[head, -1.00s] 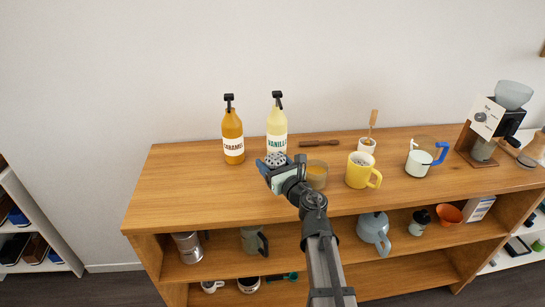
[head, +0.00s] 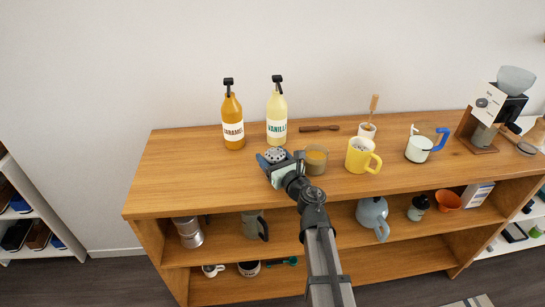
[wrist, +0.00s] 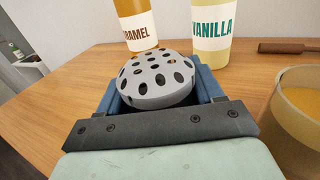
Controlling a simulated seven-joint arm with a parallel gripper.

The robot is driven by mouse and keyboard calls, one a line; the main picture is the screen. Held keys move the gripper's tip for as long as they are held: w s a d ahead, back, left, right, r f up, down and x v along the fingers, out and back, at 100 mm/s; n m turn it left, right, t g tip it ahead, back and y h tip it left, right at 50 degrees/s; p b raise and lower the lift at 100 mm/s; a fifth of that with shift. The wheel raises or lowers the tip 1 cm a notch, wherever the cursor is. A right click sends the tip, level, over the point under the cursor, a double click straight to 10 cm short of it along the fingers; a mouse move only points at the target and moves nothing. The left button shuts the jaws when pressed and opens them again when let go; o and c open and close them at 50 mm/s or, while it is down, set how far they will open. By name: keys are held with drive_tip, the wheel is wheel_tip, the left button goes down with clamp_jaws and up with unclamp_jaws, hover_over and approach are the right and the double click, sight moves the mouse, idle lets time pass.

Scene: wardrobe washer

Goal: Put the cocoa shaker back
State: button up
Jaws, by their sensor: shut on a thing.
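The cocoa shaker (wrist: 158,80) has a grey domed top full of dark holes. Its top also shows in the head view (head: 275,154). My gripper (head: 273,160) is shut on it, with a blue finger on either side in the wrist view. The shaker's body is hidden behind the fingers and the gripper's front. I cannot tell whether its base touches the wooden counter (head: 185,185). In the head view it is in front of the caramel bottle (head: 233,122) and the vanilla bottle (head: 277,118), left of an amber-filled glass cup (head: 316,160).
A dark wooden stick (head: 320,128) lies behind. The counter's left part is clear. Shelves below hold several vessels.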

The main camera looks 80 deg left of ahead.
drive_tip(key=shift+f, duration=0.35)
drive_tip(key=o, duration=1.2)
drive_tip(key=shift+o, duration=0.5)
drive_tip(key=v, duration=1.4)
drive_tip(key=shift+a, duration=0.1)
